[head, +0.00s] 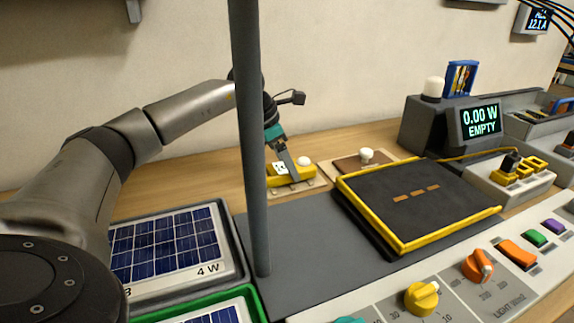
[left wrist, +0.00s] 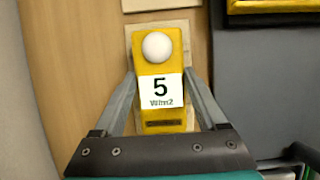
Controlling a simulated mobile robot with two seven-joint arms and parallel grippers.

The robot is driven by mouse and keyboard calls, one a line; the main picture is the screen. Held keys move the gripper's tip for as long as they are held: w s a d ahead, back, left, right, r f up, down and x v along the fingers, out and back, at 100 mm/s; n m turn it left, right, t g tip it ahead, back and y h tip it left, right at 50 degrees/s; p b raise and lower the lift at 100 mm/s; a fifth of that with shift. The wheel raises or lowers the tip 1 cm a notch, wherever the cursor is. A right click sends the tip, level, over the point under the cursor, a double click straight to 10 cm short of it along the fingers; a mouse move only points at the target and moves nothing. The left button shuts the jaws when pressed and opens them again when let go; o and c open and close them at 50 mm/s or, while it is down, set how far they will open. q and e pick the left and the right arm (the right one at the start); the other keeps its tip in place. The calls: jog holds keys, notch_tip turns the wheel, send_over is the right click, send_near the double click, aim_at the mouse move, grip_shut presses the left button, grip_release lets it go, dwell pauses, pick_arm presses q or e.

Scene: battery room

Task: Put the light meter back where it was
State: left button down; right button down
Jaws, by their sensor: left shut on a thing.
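The light meter (head: 304,174) is a yellow block with a white dome and a white label. In the left wrist view the meter (left wrist: 159,124) reads 5 W/m2. It is on or just over a pale wooden pad (head: 317,186) on the wooden bench; any small gap between them cannot be told. The pad's edges show around it in the left wrist view (left wrist: 132,42). My left gripper (head: 291,177) reaches down from above and is shut on the meter, one finger along each long side. My right gripper is in neither view.
Another wooden pad with a brown plate and white knob (head: 366,155) lies just right. A grey upright post (head: 250,140) stands in front. Solar panels (head: 170,245) lie at left; a display reads 0.00 W EMPTY (head: 481,122).

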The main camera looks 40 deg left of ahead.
aim_at(271, 170)
pick_arm(q)
grip_release()
jog(key=shift+f, duration=0.1)
jog(key=shift+r, duration=0.3)
jog(key=p+v, duration=0.3)
jog(key=v, duration=0.8)
jog(key=shift+s+r, duration=0.25)
jog(key=shift+r, duration=0.05)
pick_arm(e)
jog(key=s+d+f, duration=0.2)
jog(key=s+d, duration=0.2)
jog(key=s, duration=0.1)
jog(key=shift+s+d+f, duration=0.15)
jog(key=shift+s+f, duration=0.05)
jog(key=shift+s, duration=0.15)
pick_arm(q)
jog(key=shift+a, duration=0.1)
